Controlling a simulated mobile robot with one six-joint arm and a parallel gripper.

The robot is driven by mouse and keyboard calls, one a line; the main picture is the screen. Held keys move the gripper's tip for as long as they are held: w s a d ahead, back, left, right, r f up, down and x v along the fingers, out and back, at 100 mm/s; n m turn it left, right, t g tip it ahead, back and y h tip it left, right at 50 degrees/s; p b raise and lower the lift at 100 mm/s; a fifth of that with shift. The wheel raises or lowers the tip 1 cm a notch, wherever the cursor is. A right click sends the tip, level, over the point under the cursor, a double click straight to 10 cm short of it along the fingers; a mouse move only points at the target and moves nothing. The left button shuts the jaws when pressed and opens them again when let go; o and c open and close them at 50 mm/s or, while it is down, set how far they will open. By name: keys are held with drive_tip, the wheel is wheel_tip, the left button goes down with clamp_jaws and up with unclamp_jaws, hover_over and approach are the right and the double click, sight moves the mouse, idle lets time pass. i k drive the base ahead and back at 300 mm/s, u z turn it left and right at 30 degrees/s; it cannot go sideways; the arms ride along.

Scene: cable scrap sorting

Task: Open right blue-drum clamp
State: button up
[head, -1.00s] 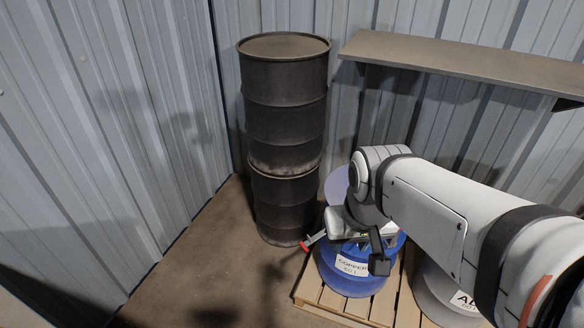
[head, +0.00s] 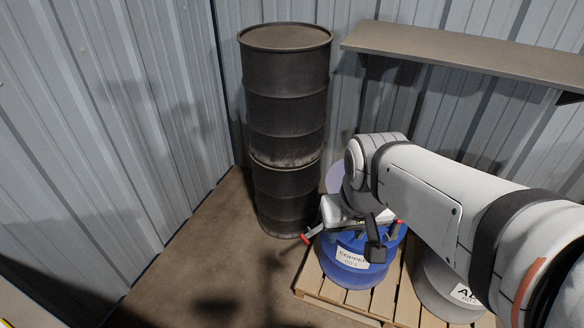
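A blue drum (head: 352,273) with a white label reading "COPPER" stands on a wooden pallet at lower centre. A red-ended lever (head: 308,238) sticks out from the left of its top. A smaller red piece (head: 398,223) shows at the right of the top. My gripper (head: 374,245) is low over the drum's top and front, with a dark block hanging before the label. My wrist hides most of the lid and rim. Whether the fingers touch a lever, or are open or shut, cannot be made out.
Two stacked black drums (head: 285,110) stand behind to the left. A grey drum (head: 440,285) with a partly hidden label is on the pallet (head: 335,300) at right. A wall shelf (head: 460,55) hangs above. The floor at left is clear.

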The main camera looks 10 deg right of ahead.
sight(397, 229)
drive_tip(key=z, duration=1.25)
drive_tip(key=k, duration=0.4)
drive_tip(key=u, duration=0.2)
drive_tip(key=i, duration=0.5)
drive_tip(key=u, duration=0.05)
